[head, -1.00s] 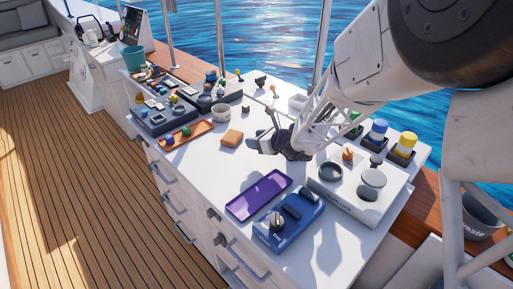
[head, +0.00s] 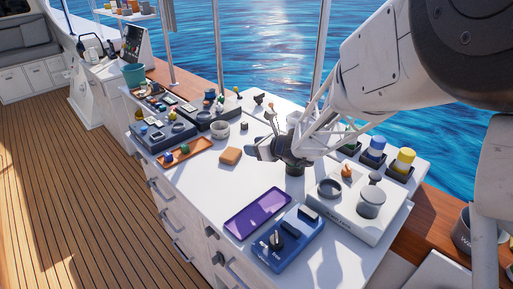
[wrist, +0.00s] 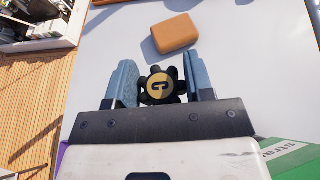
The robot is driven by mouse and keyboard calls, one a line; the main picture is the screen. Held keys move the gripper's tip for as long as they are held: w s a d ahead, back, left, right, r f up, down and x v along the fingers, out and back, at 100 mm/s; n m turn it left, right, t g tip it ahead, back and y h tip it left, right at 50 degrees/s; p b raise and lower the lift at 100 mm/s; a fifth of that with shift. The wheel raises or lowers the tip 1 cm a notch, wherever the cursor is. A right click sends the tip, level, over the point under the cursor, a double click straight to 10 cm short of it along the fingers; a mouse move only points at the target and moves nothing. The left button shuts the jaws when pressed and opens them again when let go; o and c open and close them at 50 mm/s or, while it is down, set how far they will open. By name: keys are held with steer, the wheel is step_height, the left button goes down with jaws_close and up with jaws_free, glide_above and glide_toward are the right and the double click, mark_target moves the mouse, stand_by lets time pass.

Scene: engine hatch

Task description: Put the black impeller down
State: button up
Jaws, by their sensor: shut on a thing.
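In the wrist view, my gripper (wrist: 160,86) is shut on the black impeller (wrist: 174,96), a dark lobed wheel. Its round hub carries a yellow and black mark and faces the camera. The impeller sits between the two blue-grey fingers, with the white worktop behind it. In the head view, my gripper (head: 263,149) is over the middle of the worktop (head: 215,180), near the orange-brown block. I cannot make out the impeller clearly there, and whether it touches the worktop cannot be told.
The orange-brown block (head: 231,156) lies close to my gripper. A purple tray (head: 258,211) and a blue device (head: 289,240) are at the front, a white unit with round parts (head: 345,215) right. An orange tray (head: 184,152) and white bowl (head: 220,130) stand left.

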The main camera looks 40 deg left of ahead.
steer(key=shift+d, duration=0.1)
steer(key=shift+m+t, duration=0.3)
steer(key=shift+t, duration=0.1)
steer(key=s+d, duration=0.1)
steer(key=d, duration=1.7)
steer(key=s+d, duration=0.1)
steer(key=d, duration=0.8)
steer(key=shift+s+d+r, duration=0.2)
steer(key=shift+s+d, duration=0.1)
steer(key=shift+d, duration=0.05)
steer(key=s+d+f, duration=0.2)
steer(key=s+d, duration=0.6)
steer(key=d, duration=0.3)
steer(key=s+d+f+m+t, duration=0.1)
steer(key=s+d+f, duration=0.2)
steer(key=s+d, duration=0.6)
steer(key=shift+s+d, duration=0.3)
steer(key=shift+d, duration=0.9)
steer(key=shift+w+a, duration=0.1)
steer(key=shift+a, duration=0.05)
steer(key=w+a, duration=0.3)
steer(key=w, duration=0.1)
steer(key=w+a+f, duration=0.1)
steer(key=w+a, duration=0.2)
steer(key=w, duration=0.1)
steer(key=w+a, duration=0.4)
steer(key=shift+f, duration=0.3)
